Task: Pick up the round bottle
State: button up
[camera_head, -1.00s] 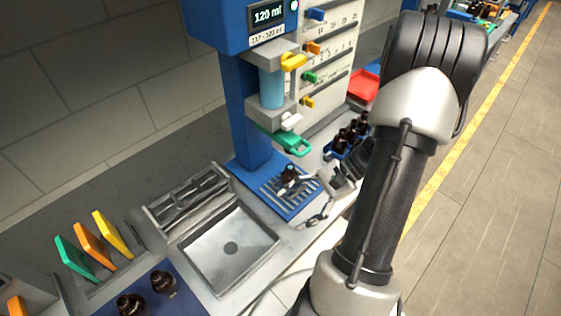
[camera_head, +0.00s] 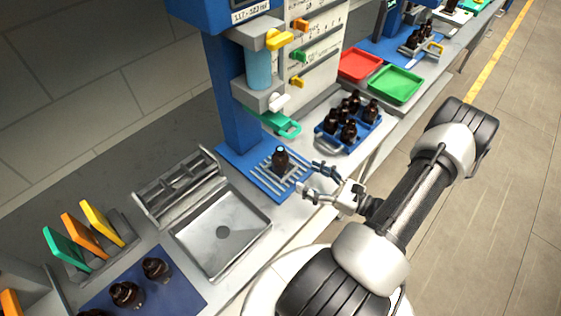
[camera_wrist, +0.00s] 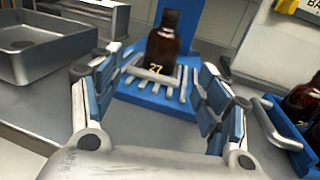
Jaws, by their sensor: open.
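A round amber bottle (camera_head: 280,160) with a dark cap stands upright on the slatted blue platform (camera_head: 262,186) under the dispensing machine. In the wrist view the bottle (camera_wrist: 162,47) carries the number 27 and stands straight ahead, beyond the fingertips. My gripper (camera_head: 318,181) is open and empty, to the right of the bottle and apart from it. In the wrist view my gripper's two blue-padded fingers (camera_wrist: 158,82) are spread wide, with the bottle in line with the gap between them.
A blue crate (camera_head: 333,146) of several amber bottles stands right of the platform. A steel sink (camera_head: 200,240) and rack (camera_head: 178,185) lie left. More amber bottles (camera_head: 157,268) stand on a blue mat at lower left. Red (camera_head: 360,64) and green (camera_head: 396,84) trays lie behind the crate.

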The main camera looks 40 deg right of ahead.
aim_at(288, 164)
jog(key=x, duration=0.5)
jog(key=b+x, duration=0.1)
jog(key=x, duration=0.4)
jog(key=shift+d+r, duration=0.2)
jog(key=shift+d, duration=0.05)
jog(key=shift+c, duration=0.4)
jog(key=c, duration=1.2)
